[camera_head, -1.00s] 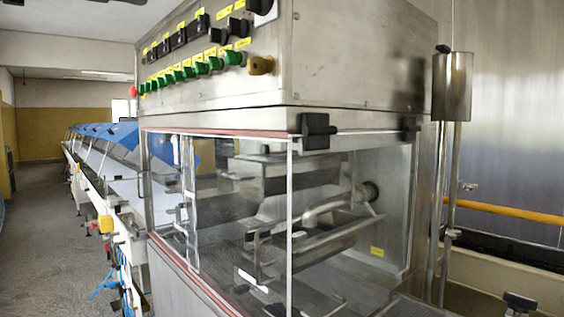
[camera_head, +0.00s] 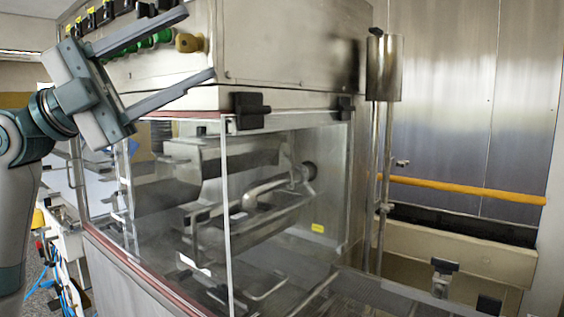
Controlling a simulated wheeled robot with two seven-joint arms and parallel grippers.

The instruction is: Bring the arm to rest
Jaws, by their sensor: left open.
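My left arm (camera_head: 20,175) comes in from the left edge. Its gripper (camera_head: 200,45) is raised in front of the machine's control panel, with its two long grey fingers spread wide apart. Nothing is between the fingers. They point right and slightly up, overlapping the view of the green and yellow-brown knobs; whether they touch the panel I cannot tell. My right gripper is not in view.
The steel enrober (camera_head: 290,50) fills the middle, with clear panels (camera_head: 175,240) and black latches (camera_head: 252,111) below its control box. A steel cylinder on posts (camera_head: 384,68) and a yellow-orange rail (camera_head: 450,190) stand to the right. A conveyor side (camera_head: 65,230) lies at left.

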